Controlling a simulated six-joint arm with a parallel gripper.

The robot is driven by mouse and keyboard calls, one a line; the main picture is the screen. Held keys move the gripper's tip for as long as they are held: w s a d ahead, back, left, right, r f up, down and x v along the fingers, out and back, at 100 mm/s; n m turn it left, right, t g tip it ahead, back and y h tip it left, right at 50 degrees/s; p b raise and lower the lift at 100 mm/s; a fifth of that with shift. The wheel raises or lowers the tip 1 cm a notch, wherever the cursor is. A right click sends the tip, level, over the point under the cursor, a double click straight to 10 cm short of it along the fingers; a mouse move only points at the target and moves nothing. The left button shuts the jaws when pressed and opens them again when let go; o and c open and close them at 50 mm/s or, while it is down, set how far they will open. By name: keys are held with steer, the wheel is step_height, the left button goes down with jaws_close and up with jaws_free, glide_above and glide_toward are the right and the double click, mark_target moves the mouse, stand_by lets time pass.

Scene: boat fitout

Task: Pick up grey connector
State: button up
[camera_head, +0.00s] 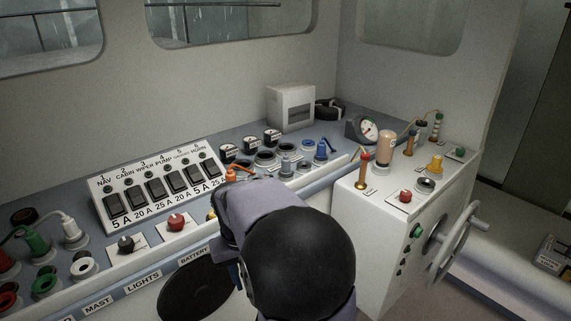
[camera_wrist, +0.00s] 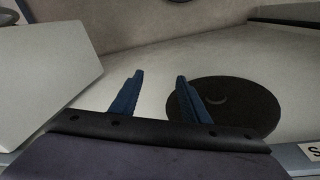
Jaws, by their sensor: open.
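My gripper (camera_wrist: 160,82) is open and empty in the wrist view, its two blue fingers apart before a pale panel. In the head view my arm covers the front middle of the console, and only a sliver of blue finger shows. I cannot tell for sure which part is the grey connector. Small grey round fittings (camera_head: 287,148) sit on the blue-grey counter among the sockets, right of the switch panel. A pale plug (camera_head: 70,229) with a white cable stands at the far left. Neither shows in the wrist view.
A black round disc (camera_head: 194,288) is on the console front; it also shows in the wrist view (camera_wrist: 240,108). The switch panel (camera_head: 160,186), red knob (camera_head: 176,222) and blue connector (camera_head: 321,151) are on the counter. A white cabinet with a handwheel (camera_head: 458,243) stands at right.

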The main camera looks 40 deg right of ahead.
steer(key=w+d+r+m+h+p, duration=0.2)
steer(key=d+r+m, duration=0.35)
steer(key=d, duration=0.95)
step_height(320, 180, up, 16)
steer(key=m+t+p, duration=0.1)
steer(key=m+p, duration=0.3)
steer(key=p, duration=0.3)
glide_above(286, 159)
steer(key=s+a, duration=0.1)
steer(key=a, duration=0.2)
steer(key=shift+h, duration=0.3)
steer(key=shift+d+p+x, duration=0.1)
steer(key=shift+p+x, duration=0.65)
steer(key=shift+x, duration=1.2)
steer(key=shift+d+p+x, duration=0.15)
steer(key=shift+p+x, duration=0.55)
steer(key=shift+x, duration=1.2)
steer(key=shift+w+r, duration=0.1)
steer(key=shift+c, duration=0.3)
steer(key=shift+n, duration=0.25)
jaws_close()
